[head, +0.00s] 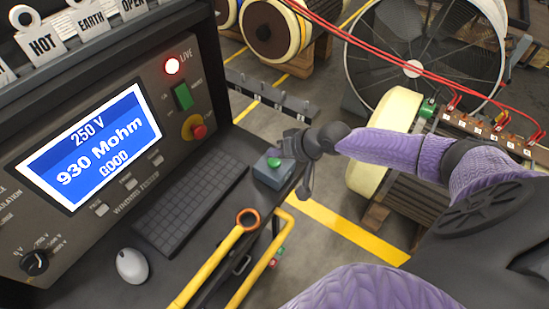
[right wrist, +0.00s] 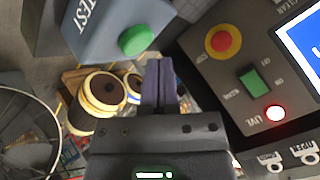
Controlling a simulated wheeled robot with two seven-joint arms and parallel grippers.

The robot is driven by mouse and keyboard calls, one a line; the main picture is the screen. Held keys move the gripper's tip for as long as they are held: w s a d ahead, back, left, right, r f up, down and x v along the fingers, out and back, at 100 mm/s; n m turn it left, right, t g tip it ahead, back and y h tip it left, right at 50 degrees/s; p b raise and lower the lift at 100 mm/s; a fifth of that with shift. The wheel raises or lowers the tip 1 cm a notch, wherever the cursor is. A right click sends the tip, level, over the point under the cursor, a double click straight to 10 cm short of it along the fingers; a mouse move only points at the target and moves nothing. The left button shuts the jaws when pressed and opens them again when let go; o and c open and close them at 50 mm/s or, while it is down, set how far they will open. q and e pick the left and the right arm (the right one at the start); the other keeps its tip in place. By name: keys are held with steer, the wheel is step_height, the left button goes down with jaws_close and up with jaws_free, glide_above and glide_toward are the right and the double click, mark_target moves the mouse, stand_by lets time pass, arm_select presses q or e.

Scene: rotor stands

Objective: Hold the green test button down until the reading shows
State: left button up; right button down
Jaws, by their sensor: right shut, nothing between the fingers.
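The green test button (head: 273,162) sits on top of a small blue-grey box (head: 268,180) at the console's right edge. In the right wrist view the button (right wrist: 137,40) shows raised and uncovered on the box (right wrist: 100,25), marked TEST. My right gripper (head: 288,140) is shut and empty close to the button. In the wrist view its fingertips (right wrist: 159,66) are beside the button, with a visible gap. The tester's screen (head: 92,148) reads 250 V, 930 Mohm, GOOD. My left gripper is out of view.
The tester panel has a lit red LIVE lamp (head: 172,66), a green switch (head: 183,97) and a red-and-yellow stop button (head: 197,130). Red cables (head: 400,62) cross at upper right.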

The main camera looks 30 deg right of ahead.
mark_target(277, 163)
step_height(277, 163, up, 5)
steer(key=p, duration=0.4)
steer(key=shift+r, duration=0.1)
